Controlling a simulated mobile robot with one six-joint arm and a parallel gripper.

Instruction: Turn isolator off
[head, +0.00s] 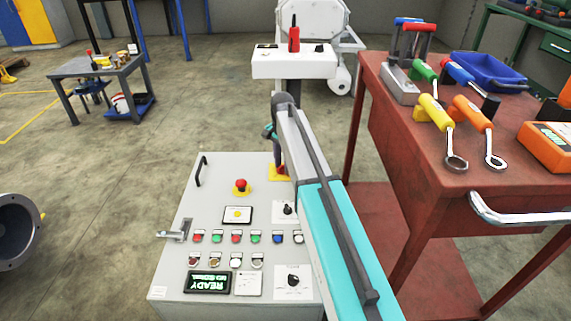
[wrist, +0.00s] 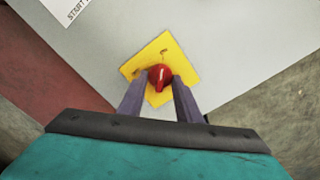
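The isolator is a red rotary knob (wrist: 159,77) on a yellow square plate (wrist: 183,50) on the grey panel. My gripper (wrist: 158,84) is at the knob in the wrist view, with one purple-grey finger on each side and the knob between the tips. Whether the fingers touch the knob cannot be told.
The grey control panel (head: 180,265) carries a red emergency button (head: 241,184), several coloured buttons, a black selector (head: 293,281) and a READY display (head: 207,282). A red tool table (head: 440,180) stands close to the right of my arm.

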